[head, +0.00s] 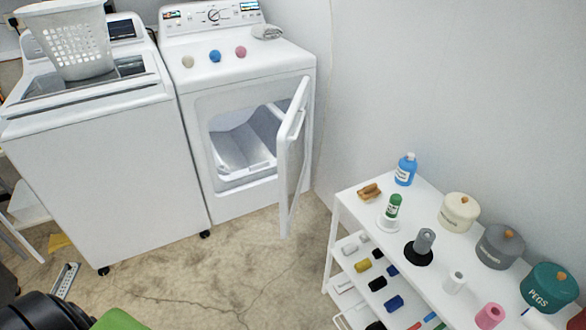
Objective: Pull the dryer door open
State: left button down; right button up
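The white dryer (245,85) stands against the back wall, right of the washer. Its door (292,155) stands open, hinged on the right side and swung well out toward me. The door's inner side and edge show. The dryer opening (240,143) is uncovered, and the grey drum inside looks empty. Neither of my grippers can be seen in the head view, and nothing is touching the door.
A white washer (95,150) with a white laundry basket (68,40) on top is at left. Three coloured balls and a folded cloth (267,32) lie on the dryer. A white shelf cart (430,225) with jars and bottles stands at right. Floor (225,265) before the dryer is clear.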

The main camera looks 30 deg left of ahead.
aim_at(289, 186)
jog(key=i+j+z, duration=0.1)
jog(key=j+z, duration=0.75)
jog(key=j, duration=0.1)
